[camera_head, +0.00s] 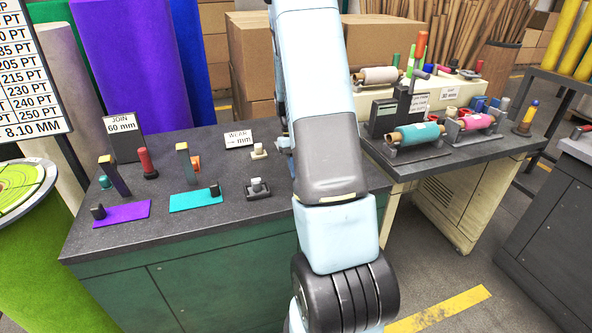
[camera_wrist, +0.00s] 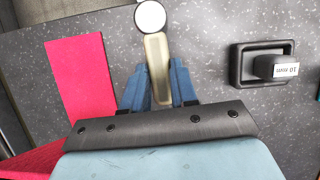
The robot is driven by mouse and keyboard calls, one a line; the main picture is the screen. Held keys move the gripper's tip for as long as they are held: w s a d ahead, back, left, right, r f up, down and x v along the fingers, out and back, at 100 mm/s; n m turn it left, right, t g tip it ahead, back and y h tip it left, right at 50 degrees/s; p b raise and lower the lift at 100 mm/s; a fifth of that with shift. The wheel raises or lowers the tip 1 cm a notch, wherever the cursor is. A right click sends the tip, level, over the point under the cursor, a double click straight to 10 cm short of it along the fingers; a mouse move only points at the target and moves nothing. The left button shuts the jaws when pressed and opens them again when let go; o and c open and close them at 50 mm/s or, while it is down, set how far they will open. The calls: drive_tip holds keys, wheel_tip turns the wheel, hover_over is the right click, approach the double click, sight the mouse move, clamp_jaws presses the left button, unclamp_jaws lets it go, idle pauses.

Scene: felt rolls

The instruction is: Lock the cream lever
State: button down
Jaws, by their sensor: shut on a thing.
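The cream lever (camera_wrist: 157,50) shows in the wrist view as a narrow cream bar with a round white, dark-rimmed knob (camera_wrist: 150,16) at its top end. My gripper (camera_wrist: 157,68) has its blue fingers shut on the bar, one on each side, with the knob beyond the fingertips. The lower end of the bar runs down between the fingers toward the dark palm. In the head view my arm covers the lever and nearly all of my gripper. I cannot tell from these views whether the lever is locked.
A black holder with a grey block (camera_wrist: 265,63) sits right of the lever, and a pink-red mat (camera_wrist: 80,85) lies to its left. On the bench, purple (camera_head: 121,214) and teal mats (camera_head: 196,200) carry small upright parts.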

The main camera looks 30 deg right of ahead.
drive_tip(key=shift+d+m, duration=0.2)
drive_tip(key=shift+m, duration=0.2)
drive_tip(key=c, duration=0.9)
unclamp_jaws()
drive_tip(key=shift+s, duration=0.1)
drive_tip(key=shift+d+v, duration=0.15)
drive_tip(key=shift+v, duration=3.3)
drive_tip(key=shift+d+v, duration=0.1)
drive_tip(key=shift+v, duration=3.3)
